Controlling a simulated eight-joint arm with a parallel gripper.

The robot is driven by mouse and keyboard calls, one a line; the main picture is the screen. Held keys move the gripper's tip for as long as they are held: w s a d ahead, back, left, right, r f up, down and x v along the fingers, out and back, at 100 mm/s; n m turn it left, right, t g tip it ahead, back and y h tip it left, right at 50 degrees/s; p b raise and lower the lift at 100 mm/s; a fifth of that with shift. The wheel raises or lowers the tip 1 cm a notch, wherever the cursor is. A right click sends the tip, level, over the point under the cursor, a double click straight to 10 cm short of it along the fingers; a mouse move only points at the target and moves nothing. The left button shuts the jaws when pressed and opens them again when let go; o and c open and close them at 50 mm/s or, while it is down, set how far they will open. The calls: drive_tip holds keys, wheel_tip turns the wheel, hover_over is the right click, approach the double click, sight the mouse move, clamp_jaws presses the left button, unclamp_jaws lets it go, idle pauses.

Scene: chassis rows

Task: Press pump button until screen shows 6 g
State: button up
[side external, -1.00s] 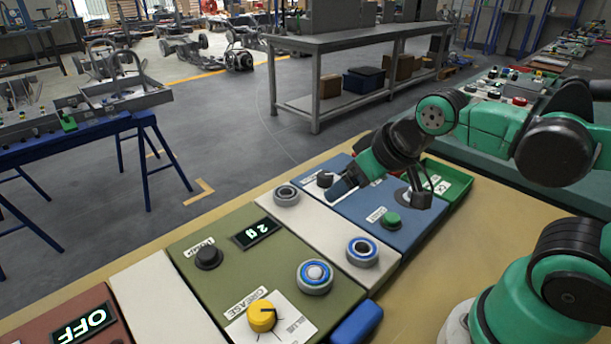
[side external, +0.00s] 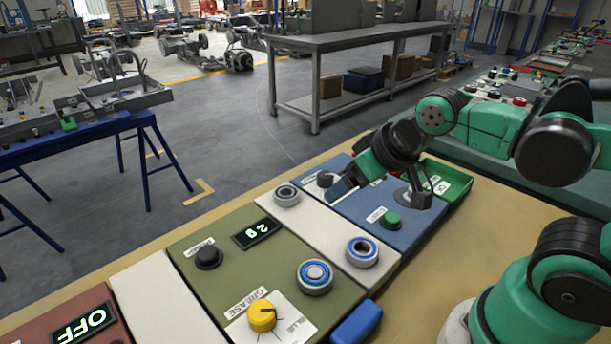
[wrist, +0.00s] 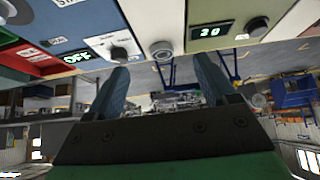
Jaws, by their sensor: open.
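The olive-green panel (side external: 235,275) carries a black round pump button (side external: 209,256), which appears raised. Its small dark screen (side external: 256,233) reads "2 g" in light digits. My gripper (side external: 338,190) is over the blue panel, well to the right of and apart from the pump button. In the wrist view my gripper (wrist: 162,75) is open, its two blue-grey fingers spread with nothing between them. The screen (wrist: 210,31) and pump button (wrist: 257,25) show there at the upper right, beyond the right finger.
A yellow grease knob (side external: 262,316) and a bearing ring (side external: 314,277) sit on the green panel. A pale strip with rings (side external: 362,252) lies between it and the blue panel (side external: 408,235), which has a green button (side external: 392,220) and a black knob (side external: 325,180).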

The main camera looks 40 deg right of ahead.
drive_tip(key=shift+c, duration=0.2)
drive_tip(key=c, duration=0.3)
drive_tip(key=shift+w+a+r, duration=0.15)
drive_tip(key=shift+w+r, duration=0.05)
drive_tip(key=shift+r, duration=0.1)
drive_tip(key=c, duration=0.4)
drive_tip(key=w+a+r+n, duration=0.1)
drive_tip(key=n, duration=0.1)
drive_tip(key=w+a+r+n+g, duration=0.1)
drive_tip(key=w+r, duration=0.1)
drive_tip(key=shift+w+a+r+n+g, duration=0.2)
drive_tip(key=shift+a+n+g, duration=0.1)
drive_tip(key=shift+n, duration=0.1)
clamp_jaws()
drive_tip(key=w+a+n+g, duration=0.2)
drive_tip(key=w+a+n, duration=0.2)
drive_tip(key=a+n, duration=0.3)
drive_tip(key=w+a+r+n+g, duration=0.1)
drive_tip(key=w+a+n+g, duration=0.2)
drive_tip(key=w+a+n, duration=0.2)
drive_tip(key=shift+a+r+n+g, duration=0.3)
drive_tip(key=shift+a+n, duration=0.8)
drive_tip(key=shift+a, duration=0.6)
drive_tip(key=shift+w, duration=0.1)
